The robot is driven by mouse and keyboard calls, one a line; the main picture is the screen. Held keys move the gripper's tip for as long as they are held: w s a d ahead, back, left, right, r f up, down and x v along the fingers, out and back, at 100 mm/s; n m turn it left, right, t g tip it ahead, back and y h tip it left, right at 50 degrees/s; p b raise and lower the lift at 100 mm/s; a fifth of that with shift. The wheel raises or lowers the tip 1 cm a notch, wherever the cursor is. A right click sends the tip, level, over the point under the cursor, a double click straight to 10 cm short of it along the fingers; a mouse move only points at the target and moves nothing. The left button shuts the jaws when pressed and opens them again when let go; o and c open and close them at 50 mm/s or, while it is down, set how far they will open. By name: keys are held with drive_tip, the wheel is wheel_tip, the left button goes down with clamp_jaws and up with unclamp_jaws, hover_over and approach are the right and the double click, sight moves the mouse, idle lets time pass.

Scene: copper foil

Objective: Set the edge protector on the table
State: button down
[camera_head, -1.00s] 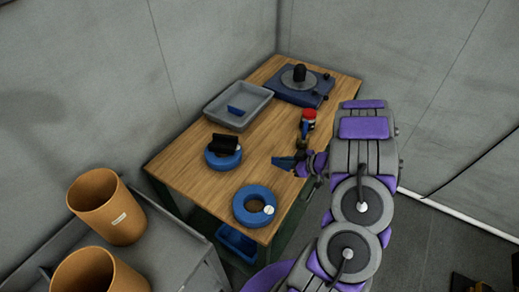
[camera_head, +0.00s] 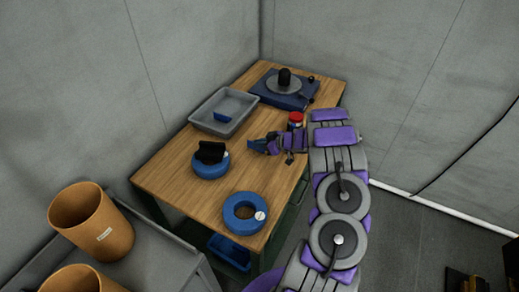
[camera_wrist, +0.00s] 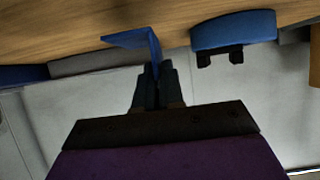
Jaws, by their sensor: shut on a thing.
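My gripper (camera_wrist: 157,85) is shut on a blue L-shaped edge protector (camera_wrist: 140,41), which shows at the fingertips in the wrist view. In the head view the edge protector (camera_head: 257,146) is a small dark blue piece at the left end of my gripper (camera_head: 266,146). It is over the wooden table (camera_head: 190,195), right of the blue ring with a black piece on it. I cannot tell whether it touches the tabletop.
A blue ring (camera_head: 209,170) carries a black piece (camera_head: 210,152). Another blue ring (camera_head: 236,222) lies near the front edge. A grey tray (camera_head: 205,107) holds a blue piece (camera_head: 221,117). A red-capped jar (camera_head: 296,120) and a blue turntable device (camera_head: 295,99) stand further back. Bare wood lies between.

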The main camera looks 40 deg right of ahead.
drive_tip(key=f, duration=0.1)
drive_tip(key=d+f, duration=0.1)
drive_tip(key=f, duration=0.1)
drive_tip(key=shift+b, duration=0.3)
drive_tip(key=c, duration=1.3)
unclamp_jaws()
drive_tip(key=shift+a+r, duration=0.1)
drive_tip(key=shift+a, duration=0.4)
drive_tip(key=shift+o, duration=0.2)
drive_tip(key=shift+d, duration=0.3)
drive_tip(key=shift+s+d+r, duration=0.15)
drive_tip(key=shift+s+d, duration=0.1)
drive_tip(key=shift+s, duration=0.05)
drive_tip(key=p+v, duration=0.2)
drive_tip(key=v, duration=0.9)
drive_tip(key=w+d+r+m+g+h, duration=0.1)
drive_tip(key=w+d+r+h, duration=0.2)
drive_tip(key=r, duration=0.4)
drive_tip(key=w+d+r+m+h, duration=0.1)
drive_tip(key=w+r+h, duration=0.35)
drive_tip(key=r, duration=0.25)
drive_tip(key=s+a+r+m+g+h, duration=0.3)
drive_tip(key=s+a+r+h, duration=0.15)
drive_tip(key=a+r, duration=0.35)
drive_tip(key=s+a+g+y, duration=0.7)
drive_tip(key=s+a+g, duration=0.2)
drive_tip(key=s+a, duration=2.5)
drive_tip(key=a, duration=0.3)
drive_tip(key=shift+r, duration=0.35)
